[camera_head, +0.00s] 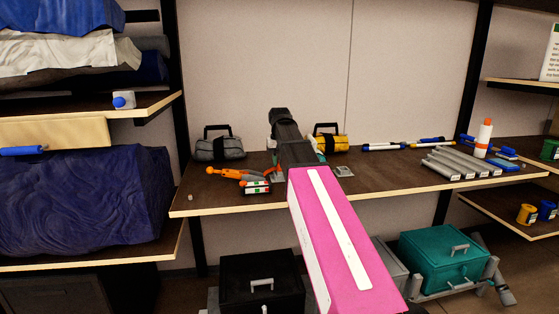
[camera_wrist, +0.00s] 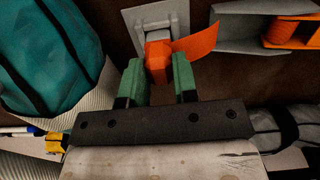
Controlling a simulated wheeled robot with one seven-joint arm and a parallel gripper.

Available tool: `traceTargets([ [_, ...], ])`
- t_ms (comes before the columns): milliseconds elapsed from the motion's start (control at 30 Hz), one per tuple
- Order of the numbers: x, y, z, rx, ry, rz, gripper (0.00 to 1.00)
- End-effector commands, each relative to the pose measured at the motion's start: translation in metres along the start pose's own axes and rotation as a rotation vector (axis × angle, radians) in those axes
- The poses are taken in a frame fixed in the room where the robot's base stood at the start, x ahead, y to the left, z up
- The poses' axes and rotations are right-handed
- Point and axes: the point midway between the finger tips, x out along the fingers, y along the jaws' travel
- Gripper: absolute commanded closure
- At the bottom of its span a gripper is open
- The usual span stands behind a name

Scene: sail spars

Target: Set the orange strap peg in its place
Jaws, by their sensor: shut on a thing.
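In the wrist view the orange strap peg (camera_wrist: 158,59) is between the green fingertips of my gripper (camera_wrist: 159,72), which is shut on it. Its orange strap (camera_wrist: 196,40) sticks out to the right. A pale metal plate (camera_wrist: 174,18) with a raised frame lies just beyond the peg. The peg's far end overlaps the plate in the picture; I cannot tell whether it is in it or above it. In the head view my arm hides the fingertips and most of the peg. A metal plate (camera_head: 279,178) shows left of the arm.
A grey bag (camera_head: 217,149) and a yellow bag (camera_head: 330,141) stand at the back of the shelf. A teal bag (camera_wrist: 55,55) is close left in the wrist view. A grey bracket (camera_wrist: 245,28) with orange parts is at right. Grey bars (camera_head: 455,163) and a bottle (camera_head: 484,138) are farther right.

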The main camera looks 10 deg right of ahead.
Motion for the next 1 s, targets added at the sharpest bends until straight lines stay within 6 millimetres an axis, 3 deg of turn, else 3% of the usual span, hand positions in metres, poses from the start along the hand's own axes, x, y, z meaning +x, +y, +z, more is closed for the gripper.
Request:
traceTargets([
  [767,0.012,0.000,0.000,0.000,0.000,0.000,0.96],
  [800,0.012,0.000,0.000,0.000,0.000,0.000,0.66],
  [867,0.012,0.000,0.000,0.000,0.000,0.000,0.47],
  [1000,0.012,0.000,0.000,0.000,0.000,0.000,0.43],
])
